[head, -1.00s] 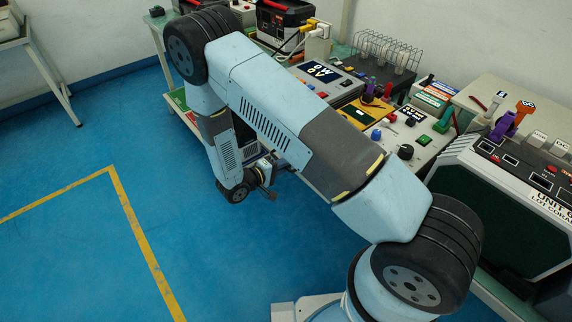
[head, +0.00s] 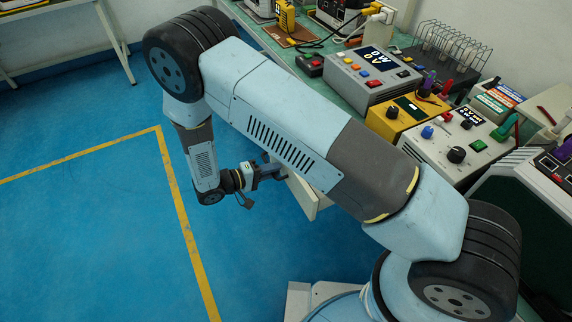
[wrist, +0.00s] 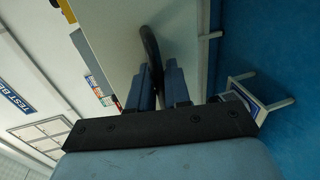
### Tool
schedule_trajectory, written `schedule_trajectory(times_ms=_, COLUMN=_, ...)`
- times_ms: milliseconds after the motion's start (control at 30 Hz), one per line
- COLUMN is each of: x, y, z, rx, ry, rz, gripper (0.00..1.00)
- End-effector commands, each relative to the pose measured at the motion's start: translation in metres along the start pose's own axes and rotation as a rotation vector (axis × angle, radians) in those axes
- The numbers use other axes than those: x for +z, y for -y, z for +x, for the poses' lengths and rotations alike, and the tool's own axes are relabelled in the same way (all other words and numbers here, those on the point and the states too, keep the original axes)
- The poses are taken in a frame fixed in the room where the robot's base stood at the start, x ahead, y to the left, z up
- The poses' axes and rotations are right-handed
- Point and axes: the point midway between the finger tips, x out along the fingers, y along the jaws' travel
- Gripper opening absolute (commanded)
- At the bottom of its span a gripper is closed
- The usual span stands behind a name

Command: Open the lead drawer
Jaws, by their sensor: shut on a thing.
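The lead drawer (head: 302,196) is an off-white box front that shows below my arm in the head view, standing out from under the green bench top. Most of it, including its inside, is hidden behind my arm. My gripper (head: 272,168) is at the drawer's front, on its left side. In the wrist view my gripper (wrist: 158,88) is shut on a dark curved handle (wrist: 150,48), with the pale drawer front (wrist: 115,30) beside it. How far the drawer is out cannot be told exactly.
The bench (head: 265,40) carries a grey power supply (head: 372,78), a yellow meter (head: 396,116), a white control box (head: 462,145) and a wire rack (head: 450,45). Blue floor (head: 90,230) with a yellow line (head: 180,205) lies clear to the left.

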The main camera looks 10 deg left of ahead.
Motion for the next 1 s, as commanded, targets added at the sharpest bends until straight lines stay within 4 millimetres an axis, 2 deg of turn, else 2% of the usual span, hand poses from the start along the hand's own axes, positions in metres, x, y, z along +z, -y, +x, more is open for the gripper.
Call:
schedule_trajectory(times_ms=200, x=0.002, y=0.007, z=-0.014, rx=-0.006, ry=0.001, rz=-0.005, gripper=0.0)
schedule_trajectory(times_ms=600, x=0.003, y=0.007, z=-0.015, rx=-0.006, ry=0.002, rz=-0.006, gripper=0.0)
schedule_trajectory(times_ms=633, x=0.003, y=0.007, z=-0.015, rx=-0.006, ry=0.002, rz=-0.006, gripper=0.2)
schedule_trajectory(times_ms=733, x=0.002, y=0.007, z=-0.015, rx=-0.005, ry=0.002, rz=-0.005, gripper=0.3)
schedule_trajectory(times_ms=1000, x=0.001, y=0.005, z=-0.016, rx=-0.002, ry=0.001, rz=-0.002, gripper=0.31)
